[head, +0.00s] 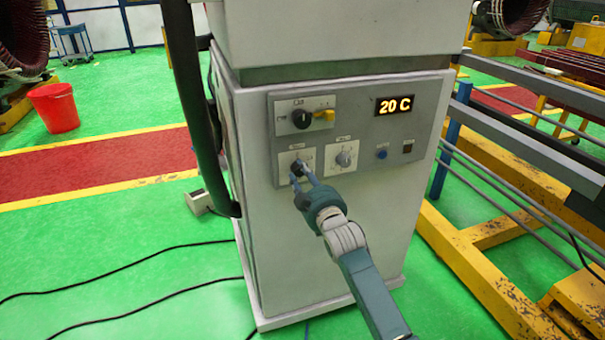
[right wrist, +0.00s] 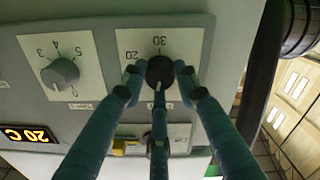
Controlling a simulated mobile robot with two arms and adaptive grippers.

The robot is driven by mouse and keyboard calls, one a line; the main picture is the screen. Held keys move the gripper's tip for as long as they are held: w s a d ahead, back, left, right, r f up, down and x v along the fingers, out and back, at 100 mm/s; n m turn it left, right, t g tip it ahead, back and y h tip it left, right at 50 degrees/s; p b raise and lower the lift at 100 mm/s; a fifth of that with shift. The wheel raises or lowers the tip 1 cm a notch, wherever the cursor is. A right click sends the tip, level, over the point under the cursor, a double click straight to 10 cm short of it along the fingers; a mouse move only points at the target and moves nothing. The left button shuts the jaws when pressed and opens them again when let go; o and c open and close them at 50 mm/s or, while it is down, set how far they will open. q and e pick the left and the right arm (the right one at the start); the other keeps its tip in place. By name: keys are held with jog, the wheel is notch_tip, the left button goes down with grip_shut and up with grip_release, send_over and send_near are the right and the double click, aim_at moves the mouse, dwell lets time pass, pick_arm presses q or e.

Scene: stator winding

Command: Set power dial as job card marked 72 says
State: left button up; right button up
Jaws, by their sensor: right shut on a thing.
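The control panel (head: 365,135) on the white cabinet bears a black knob (head: 299,167) at lower left and a grey knob (head: 343,159) beside it. In the right wrist view the black knob (right wrist: 160,70) has a scale with 20 and 30 showing. The grey knob (right wrist: 60,73) there has a scale with 0, 3, 4 and 5 showing. My left gripper and the job card are not in view.
A lit display (head: 395,105) reads 20 C. A black and yellow rotary switch (head: 303,118) sits above the black knob. A blue button (head: 382,153) and a dark switch (head: 407,148) are at right. A yellow frame (head: 470,265) stands right of the cabinet; cables (head: 120,285) lie at left.

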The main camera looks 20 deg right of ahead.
jog(key=m+p, duration=0.1)
jog(key=m, duration=0.4)
jog(key=shift+r+m+p, duration=0.15)
jog(key=shift+m+p, duration=0.15)
jog(key=shift+p, duration=0.1)
jog(key=m+p, duration=0.1)
jog(key=m, duration=0.4)
jog(key=m+p, duration=0.1)
jog(key=m, duration=0.4)
jog(key=shift+m, duration=0.4)
jog(key=m, duration=0.5)
jog(key=shift+m, duration=0.3)
jog(key=shift+d, duration=0.1)
jog(key=o, duration=1.2)
jog(key=shift+c, duration=0.2)
